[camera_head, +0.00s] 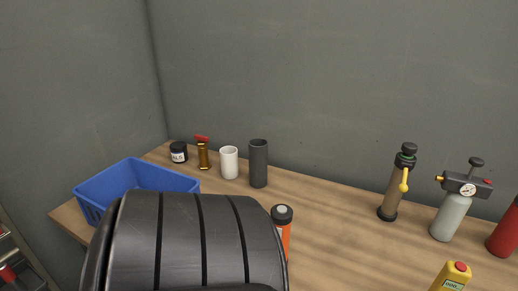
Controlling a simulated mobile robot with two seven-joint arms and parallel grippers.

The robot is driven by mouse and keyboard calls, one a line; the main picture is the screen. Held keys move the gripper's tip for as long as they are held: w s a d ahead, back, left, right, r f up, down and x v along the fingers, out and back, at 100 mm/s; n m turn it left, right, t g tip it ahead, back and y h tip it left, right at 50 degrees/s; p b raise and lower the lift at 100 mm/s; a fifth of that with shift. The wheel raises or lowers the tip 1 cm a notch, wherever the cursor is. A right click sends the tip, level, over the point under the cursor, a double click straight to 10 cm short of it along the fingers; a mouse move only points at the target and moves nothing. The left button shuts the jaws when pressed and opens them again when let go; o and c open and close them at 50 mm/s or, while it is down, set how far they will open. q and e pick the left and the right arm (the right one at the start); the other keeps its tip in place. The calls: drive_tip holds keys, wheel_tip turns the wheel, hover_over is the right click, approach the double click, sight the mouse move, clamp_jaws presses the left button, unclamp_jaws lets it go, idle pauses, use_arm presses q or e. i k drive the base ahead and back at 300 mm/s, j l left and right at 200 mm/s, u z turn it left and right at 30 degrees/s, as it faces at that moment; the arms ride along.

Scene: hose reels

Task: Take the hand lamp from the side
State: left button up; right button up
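An orange cylinder with a dark round head (282,216), which looks like the hand lamp, stands upright on the wooden table. Its orange body (287,238) shows only in part. A large black ribbed shape in the foreground hides its lower left side. Neither of my grippers can be made out in the head view.
A blue bin (135,184) stands at the table's left end. Behind are a black jar (179,152), a brass valve (203,155), a white cup (229,163) and a dark cylinder (259,163). A pump (392,190), sprayer (447,214) and yellow meter (453,279) stand right.

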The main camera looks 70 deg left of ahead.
sight(283, 222)
drive_tip(key=k+l+u, duration=0.1)
drive_tip(key=u, duration=2.05)
